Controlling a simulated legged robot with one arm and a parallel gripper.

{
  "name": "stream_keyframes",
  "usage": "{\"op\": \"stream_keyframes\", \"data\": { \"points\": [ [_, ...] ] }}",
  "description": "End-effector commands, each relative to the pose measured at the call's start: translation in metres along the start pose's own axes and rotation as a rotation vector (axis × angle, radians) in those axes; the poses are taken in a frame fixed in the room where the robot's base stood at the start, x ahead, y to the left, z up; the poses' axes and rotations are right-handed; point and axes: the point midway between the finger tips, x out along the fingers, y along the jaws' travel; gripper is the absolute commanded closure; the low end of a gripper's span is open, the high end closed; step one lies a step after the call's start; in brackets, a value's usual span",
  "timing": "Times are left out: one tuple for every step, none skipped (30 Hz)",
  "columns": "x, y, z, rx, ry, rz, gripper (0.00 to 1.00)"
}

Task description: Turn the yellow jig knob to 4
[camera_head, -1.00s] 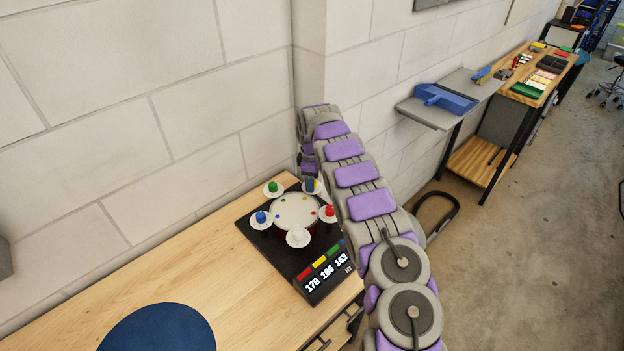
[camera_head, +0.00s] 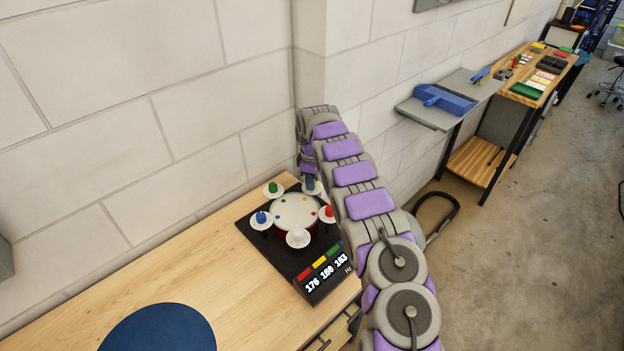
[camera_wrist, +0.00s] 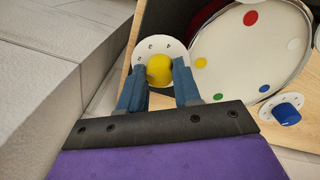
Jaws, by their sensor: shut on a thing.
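The yellow jig knob (camera_wrist: 159,69) sits on a white round dial (camera_wrist: 147,48) in the wrist view. The dial's marks are too small to read surely. My gripper (camera_wrist: 161,77) has its two blue fingers on either side of the knob, shut on it. In the head view my gripper (camera_head: 312,185) reaches the back right of the black jig (camera_head: 273,252) and hides the yellow knob. The drum (camera_head: 296,208) with its coloured dots stands in the middle of the jig. The display (camera_head: 326,273) seems to read 176, 160, 163 Hz.
Other knobs surround the drum: green (camera_head: 273,187), blue (camera_head: 262,217), white (camera_head: 298,237) and red (camera_head: 329,213). The wall (camera_head: 230,130) is close behind. A dark blue disc (camera_head: 160,330) lies on the wooden bench (camera_head: 120,285), which is otherwise clear at left.

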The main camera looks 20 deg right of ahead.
Motion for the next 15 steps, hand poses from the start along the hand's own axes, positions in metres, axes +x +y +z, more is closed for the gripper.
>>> {"op": "stream_keyframes", "data": {
  "points": [
    [-0.0024,0.0006,-0.0011,0.02,0.0,0.003,0.98],
    [-0.0028,0.0009,-0.0012,0.038,0.0,0.004,0.98],
    [-0.0031,0.0012,-0.0014,0.062,-0.001,0.005,0.98],
    [-0.0034,0.0016,-0.0014,0.083,-0.001,0.006,0.98],
    [-0.0037,0.0016,-0.0016,0.104,-0.002,0.006,0.98],
    [-0.004,0.0015,-0.0026,0.134,-0.003,0.007,0.98],
    [-0.0041,0.0016,-0.0024,0.159,-0.003,0.007,0.98],
    [-0.0041,0.0017,-0.002,0.187,-0.004,0.006,0.98],
    [-0.004,0.0013,-0.0025,0.222,-0.006,0.005,0.98],
    [-0.0039,0.0011,-0.0023,0.25,-0.008,0.005,0.98],
    [-0.0038,0.0009,-0.0023,0.278,-0.01,0.004,0.98],
    [-0.0036,0.0009,-0.0018,0.317,-0.012,0.004,0.98],
    [-0.0035,0.0009,-0.0016,0.346,-0.014,0.003,0.98],
    [-0.0034,0.0005,-0.0022,0.373,-0.015,0.003,0.98],
    [-0.0033,0.0005,-0.0022,0.412,-0.016,0.003,0.98]
  ]
}}
